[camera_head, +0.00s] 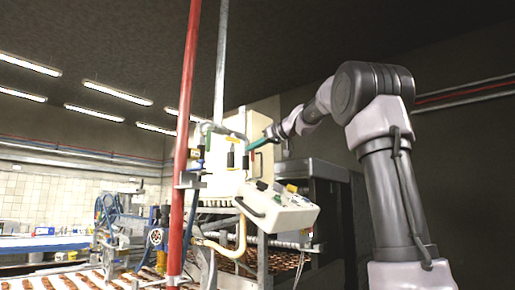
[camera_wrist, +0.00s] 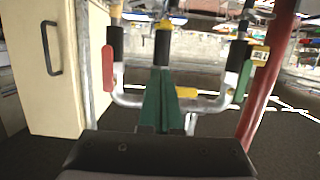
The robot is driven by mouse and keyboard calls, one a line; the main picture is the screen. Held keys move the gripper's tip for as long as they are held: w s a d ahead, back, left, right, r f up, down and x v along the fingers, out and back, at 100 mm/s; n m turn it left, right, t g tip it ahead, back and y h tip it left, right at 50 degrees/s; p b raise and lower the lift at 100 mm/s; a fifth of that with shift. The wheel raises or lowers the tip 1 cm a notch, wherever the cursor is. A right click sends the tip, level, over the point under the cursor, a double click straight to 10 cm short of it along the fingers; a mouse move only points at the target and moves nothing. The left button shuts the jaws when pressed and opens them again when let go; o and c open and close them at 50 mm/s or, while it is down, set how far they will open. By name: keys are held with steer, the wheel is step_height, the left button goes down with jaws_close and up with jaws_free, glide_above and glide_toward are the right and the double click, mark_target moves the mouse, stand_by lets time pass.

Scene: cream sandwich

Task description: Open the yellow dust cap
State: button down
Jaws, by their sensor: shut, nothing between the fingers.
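My gripper (camera_wrist: 162,72) shows in the wrist view with its green fingers together and nothing held between them. A black upright fitting with a yellow top (camera_wrist: 163,25) stands just beyond the fingertips. A short yellow piece (camera_wrist: 187,93) lies beside the fingers, at the pipe, partly hidden by them. I cannot tell which of these yellow parts is the dust cap. In the head view my gripper (camera_head: 250,147) points left at the pipe fittings in front of a cream cabinet, and the cap is too small to make out.
A metal pipe (camera_wrist: 130,100) carries a red lever (camera_wrist: 108,68) on the left and a green lever (camera_wrist: 242,82) on the right. A cream cabinet (camera_wrist: 85,70) is at left, a red pole (camera_wrist: 272,75) at right. A tilted control box (camera_head: 275,212) sits below my gripper.

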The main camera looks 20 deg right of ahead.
mark_target(233, 169)
steer(key=w+a+f, duration=0.2)
steer(key=f, duration=0.1)
steer(key=w+a+f, duration=0.1)
steer(key=w+f, duration=0.1)
steer(key=shift+f, duration=0.2)
steer(key=shift+f, duration=0.45)
stand_by(0.4)
steer(key=shift+f, duration=1.1)
steer(key=shift+w+a+f, duration=0.15)
steer(key=shift+f, duration=0.6)
steer(key=shift+w+a+f, duration=0.1)
steer(key=shift+w+f, duration=0.05)
steer(key=shift+f, duration=0.55)
